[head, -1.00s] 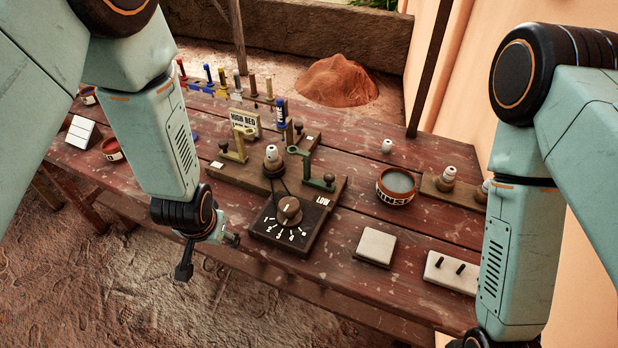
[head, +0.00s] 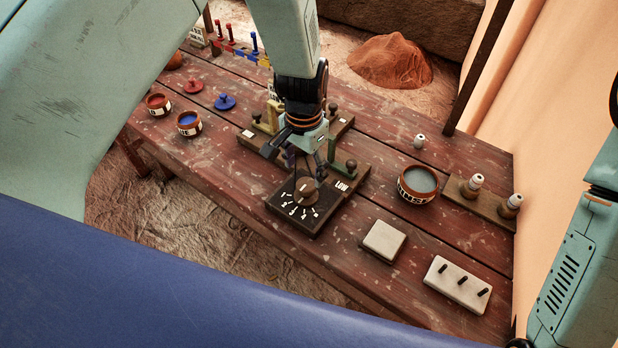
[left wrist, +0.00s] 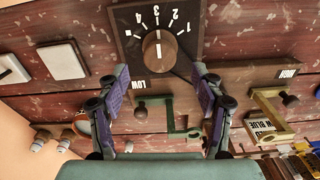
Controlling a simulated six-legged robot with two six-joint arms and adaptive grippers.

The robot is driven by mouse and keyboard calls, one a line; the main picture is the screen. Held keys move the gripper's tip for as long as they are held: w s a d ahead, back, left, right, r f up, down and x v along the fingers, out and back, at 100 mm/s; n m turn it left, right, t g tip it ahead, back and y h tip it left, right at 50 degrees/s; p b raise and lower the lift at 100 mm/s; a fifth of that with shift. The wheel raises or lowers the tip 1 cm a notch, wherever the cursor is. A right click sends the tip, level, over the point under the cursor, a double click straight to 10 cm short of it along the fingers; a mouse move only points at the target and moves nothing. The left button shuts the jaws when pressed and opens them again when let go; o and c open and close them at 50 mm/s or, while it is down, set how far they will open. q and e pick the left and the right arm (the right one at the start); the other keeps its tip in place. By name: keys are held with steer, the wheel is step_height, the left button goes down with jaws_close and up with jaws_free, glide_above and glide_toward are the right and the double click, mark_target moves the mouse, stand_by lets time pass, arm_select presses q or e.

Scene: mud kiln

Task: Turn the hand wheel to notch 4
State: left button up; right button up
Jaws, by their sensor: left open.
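The hand wheel, a round brown knob (head: 306,188) with a white pointer line, sits on a dark dial plate (head: 328,212) with white numbers around its edge and a "LOW" label. In the left wrist view the knob (left wrist: 159,50) and its dial plate (left wrist: 122,18) are beyond the fingertips, with the line running up and down the picture; I cannot tell which notch it marks. My left gripper (head: 308,168) is open above the back side of the knob, and its fingers (left wrist: 158,76) appear apart and empty. My right gripper is out of view.
Green and yellow brackets (left wrist: 181,125) stand behind the dial, close to my left gripper. A bowl (head: 418,184), a pale square block (head: 384,241) and a pegged white block (head: 457,284) are to the right. Small pots and lids are at the left. The front table edge is clear.

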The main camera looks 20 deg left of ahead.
mark_target(307, 182)
arm_select(q)
steer(key=f, duration=0.2)
steer(key=w+f, duration=0.1)
steer(key=f, duration=0.1)
steer(key=shift+d+f, duration=0.2)
steer(key=shift+a+f, duration=0.1)
steer(key=shift+f, duration=0.15)
steer(key=shift+s+a, duration=0.1)
steer(key=shift+s, duration=0.35)
steer(key=shift+w, duration=0.1)
steer(key=shift+w+d+f, duration=0.1)
steer(key=shift+w+d, duration=0.15)
steer(key=c, duration=0.3)
steer(key=shift+a, duration=0.15)
steer(key=c, duration=0.3)
steer(key=shift+s, duration=0.2)
steer(key=c, duration=0.3)
steer(key=shift+w, duration=0.15)
steer(key=shift+c, duration=1.2)
steer(key=shift+w+r, duration=0.15)
steer(key=shift+r, duration=0.05)
